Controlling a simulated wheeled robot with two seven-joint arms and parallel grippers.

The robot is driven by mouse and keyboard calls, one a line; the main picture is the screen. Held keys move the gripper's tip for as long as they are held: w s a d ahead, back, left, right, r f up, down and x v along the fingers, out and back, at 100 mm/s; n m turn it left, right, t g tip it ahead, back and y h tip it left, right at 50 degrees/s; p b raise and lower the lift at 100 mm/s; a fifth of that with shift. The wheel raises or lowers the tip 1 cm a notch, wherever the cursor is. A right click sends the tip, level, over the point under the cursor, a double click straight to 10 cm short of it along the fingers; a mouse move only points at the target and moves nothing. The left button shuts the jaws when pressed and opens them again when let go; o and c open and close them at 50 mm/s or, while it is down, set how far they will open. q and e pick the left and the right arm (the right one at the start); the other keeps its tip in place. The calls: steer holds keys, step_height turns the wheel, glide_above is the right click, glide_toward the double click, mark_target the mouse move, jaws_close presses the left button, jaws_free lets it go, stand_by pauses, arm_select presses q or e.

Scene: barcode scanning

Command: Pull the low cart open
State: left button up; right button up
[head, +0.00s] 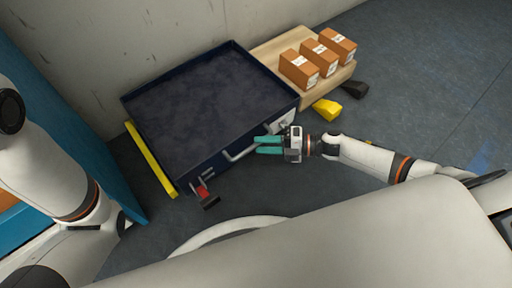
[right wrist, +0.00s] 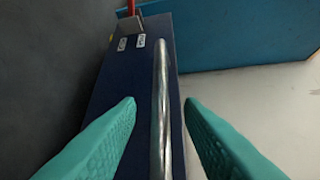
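The low cart (head: 163,156) is a dark blue open box near the wall in the head view. Its metal handle (head: 240,153) is on the front side facing me. My right gripper (head: 257,145) is at the right end of the handle, with its teal fingers apart. In the right wrist view the handle (right wrist: 162,110) runs between the two open fingers, and I see no finger touching it. The dark blue cart front (right wrist: 125,75) is behind the handle. My left gripper is not in view; only part of the left arm shows.
A wooden pallet (head: 345,76) with several orange-brown boxes (head: 300,70) stands right of the cart. A yellow object (head: 327,109) lies by the pallet. A yellow bar (head: 151,160) runs along the cart's left side. A blue panel stands at left. Grey floor at right is clear.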

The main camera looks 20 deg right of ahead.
steer(key=shift+b+x, duration=0.4)
steer(key=shift+x, duration=1)
steer(key=shift+c, duration=0.5)
jaws_close()
